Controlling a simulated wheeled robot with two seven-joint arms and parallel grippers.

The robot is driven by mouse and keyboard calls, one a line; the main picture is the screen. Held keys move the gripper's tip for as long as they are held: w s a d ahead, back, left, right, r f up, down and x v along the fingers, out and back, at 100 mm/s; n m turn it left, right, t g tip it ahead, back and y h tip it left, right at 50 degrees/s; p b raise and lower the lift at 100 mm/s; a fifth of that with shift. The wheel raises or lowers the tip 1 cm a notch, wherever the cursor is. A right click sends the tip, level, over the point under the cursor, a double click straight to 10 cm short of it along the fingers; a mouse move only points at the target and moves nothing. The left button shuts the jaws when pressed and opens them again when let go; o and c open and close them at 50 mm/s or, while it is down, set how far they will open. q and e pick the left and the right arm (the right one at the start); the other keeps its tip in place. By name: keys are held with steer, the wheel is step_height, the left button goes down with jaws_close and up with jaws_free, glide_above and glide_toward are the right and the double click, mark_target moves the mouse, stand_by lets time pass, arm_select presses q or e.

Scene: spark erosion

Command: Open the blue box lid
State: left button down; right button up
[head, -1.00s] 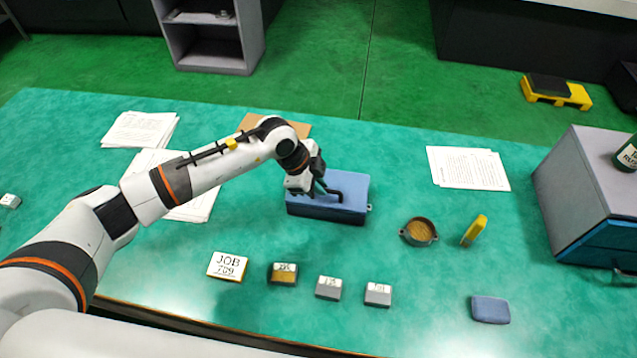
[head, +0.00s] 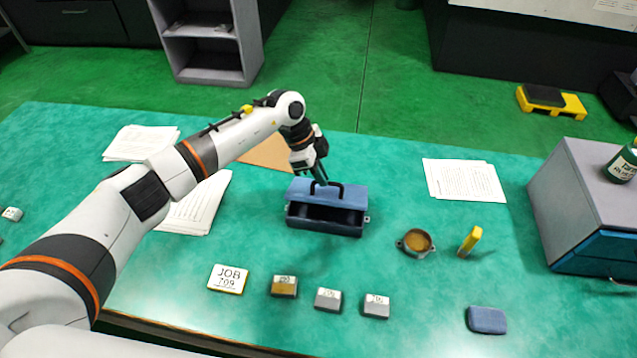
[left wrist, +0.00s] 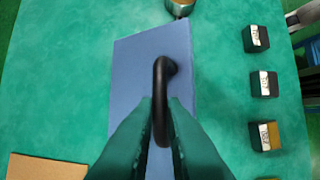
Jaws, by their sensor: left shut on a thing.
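The blue box (head: 325,219) stands on the green table. Its lid (head: 350,195) is tilted up at the front, and a dark gap shows the inside below it. The lid carries a black handle (head: 334,186), which also shows in the left wrist view (left wrist: 161,85). My left gripper (head: 320,180) is at the handle from above and behind, shut on it. In the left wrist view its two fingers (left wrist: 160,125) lie on either side of the handle, over the blue lid (left wrist: 130,75). My right gripper is not in view.
Blocks with labels (head: 328,298) and a JOB sign (head: 229,278) stand in front of the box. A round brown-filled dish (head: 416,242), a yellow item (head: 470,241) and a blue pad (head: 487,319) lie to the right. A grey cabinet (head: 565,195) stands at far right. Papers (head: 197,205) lie left.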

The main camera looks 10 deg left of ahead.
arm_select(q)
steer(key=shift+w+r, duration=0.3)
steer(key=shift+w, duration=0.65)
steer(key=shift+a, duration=0.1)
steer(key=shift+f, duration=0.1)
steer(key=c, duration=1.8)
jaws_free()
steer(key=o, duration=0.3)
steer(key=shift+w+f, duration=0.1)
steer(key=shift+w, duration=0.25)
